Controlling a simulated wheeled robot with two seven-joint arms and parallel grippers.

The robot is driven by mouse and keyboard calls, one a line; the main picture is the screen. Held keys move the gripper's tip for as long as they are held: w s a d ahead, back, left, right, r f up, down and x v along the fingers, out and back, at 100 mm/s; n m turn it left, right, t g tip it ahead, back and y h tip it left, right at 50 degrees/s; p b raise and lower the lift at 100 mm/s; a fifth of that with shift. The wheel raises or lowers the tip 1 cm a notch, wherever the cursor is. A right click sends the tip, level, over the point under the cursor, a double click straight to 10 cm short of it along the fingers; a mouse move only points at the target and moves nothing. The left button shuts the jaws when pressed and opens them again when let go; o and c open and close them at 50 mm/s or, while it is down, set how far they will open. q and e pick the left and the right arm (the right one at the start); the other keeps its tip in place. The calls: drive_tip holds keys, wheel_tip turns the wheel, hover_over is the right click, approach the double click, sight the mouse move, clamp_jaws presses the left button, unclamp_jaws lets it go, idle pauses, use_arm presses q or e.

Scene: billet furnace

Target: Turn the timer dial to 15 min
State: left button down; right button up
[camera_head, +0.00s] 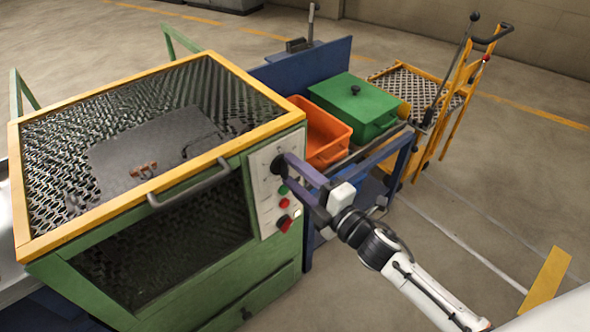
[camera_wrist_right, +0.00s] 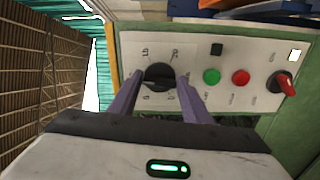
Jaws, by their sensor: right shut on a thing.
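The black timer dial (camera_wrist_right: 159,77) sits on the pale control panel (camera_wrist_right: 221,87), with printed numbers around it that are too small to read surely. In the head view the panel (camera_head: 262,187) is on the right front of the green furnace (camera_head: 180,283). My right gripper (camera_wrist_right: 158,84) is shut on the dial, one purple finger at each side of it. In the head view the right gripper (camera_head: 281,172) reaches the top of the panel, and its fingers partly hide the dial. My left gripper is not in view.
A green button (camera_wrist_right: 211,76), a red button (camera_wrist_right: 241,77) and a red switch (camera_wrist_right: 285,83) are on the same panel. A yellow-framed mesh cover with a handle (camera_head: 190,184) is on the furnace. An orange bin (camera_head: 322,134) and green box (camera_head: 354,103) stand behind my arm.

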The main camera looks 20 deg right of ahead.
drive_tip(key=shift+a+f+m+p, duration=0.1)
drive_tip(key=shift+m+p, duration=1)
drive_tip(key=shift+m, duration=1.45)
drive_tip(key=shift+f+m+p, duration=0.1)
drive_tip(key=shift+m+p, duration=1)
drive_tip(key=shift+m, duration=1.45)
drive_tip(key=o, duration=1.1)
drive_tip(key=shift+s, duration=0.1)
drive_tip(key=v, duration=1)
drive_tip(key=shift+s+r, duration=0.1)
